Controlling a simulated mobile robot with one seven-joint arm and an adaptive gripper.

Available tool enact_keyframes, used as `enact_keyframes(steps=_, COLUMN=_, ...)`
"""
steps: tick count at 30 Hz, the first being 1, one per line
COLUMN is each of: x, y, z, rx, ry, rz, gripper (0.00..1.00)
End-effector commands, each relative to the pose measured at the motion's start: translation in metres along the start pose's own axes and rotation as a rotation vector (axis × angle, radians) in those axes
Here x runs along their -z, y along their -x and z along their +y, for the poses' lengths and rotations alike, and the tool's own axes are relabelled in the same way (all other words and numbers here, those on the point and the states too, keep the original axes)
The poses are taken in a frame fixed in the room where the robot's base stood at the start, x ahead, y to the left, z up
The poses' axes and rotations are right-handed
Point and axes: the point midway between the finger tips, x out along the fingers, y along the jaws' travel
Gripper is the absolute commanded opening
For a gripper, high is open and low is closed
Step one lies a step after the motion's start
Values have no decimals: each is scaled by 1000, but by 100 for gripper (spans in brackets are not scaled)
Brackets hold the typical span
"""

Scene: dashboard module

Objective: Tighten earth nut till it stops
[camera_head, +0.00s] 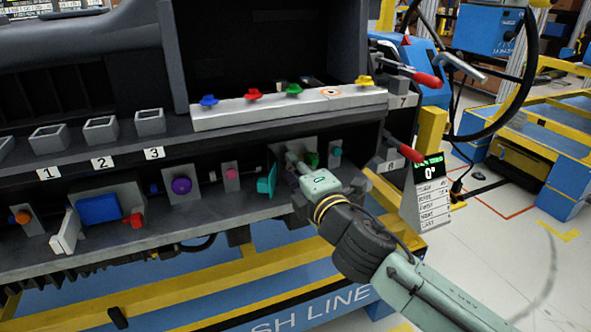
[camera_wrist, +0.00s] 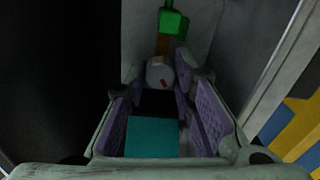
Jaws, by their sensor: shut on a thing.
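The earth nut (camera_wrist: 160,72) appears in the wrist view as a pale round piece with a small red mark, at the far end of my jaws. Behind it are an orange-brown strip and a bright green piece (camera_wrist: 172,20). My gripper (camera_wrist: 158,82) has a purple pad on each side and is closed on the nut. In the head view, my gripper (camera_head: 292,165) reaches into the lower shelf, right of a teal flap-like part (camera_head: 267,181). There the gripper hides the nut. A display (camera_head: 430,171) at the right reads 0°.
A purple knob (camera_head: 181,186) and a pink knob (camera_head: 231,174) stand to the left on the same shelf. A red-handled tool (camera_head: 410,152) sticks out at the right. Open floor lies farther right.

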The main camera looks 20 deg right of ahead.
Motion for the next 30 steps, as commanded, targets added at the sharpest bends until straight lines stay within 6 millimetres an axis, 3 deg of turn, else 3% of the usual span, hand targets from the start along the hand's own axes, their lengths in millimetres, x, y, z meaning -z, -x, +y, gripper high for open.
enact_keyframes(steps=15, x=-1, y=0, z=0, rx=-13, ry=-436, rz=9, gripper=0)
enact_keyframes(steps=30, x=-1, y=0, z=0, rx=-14, ry=-598, rz=13, gripper=0)
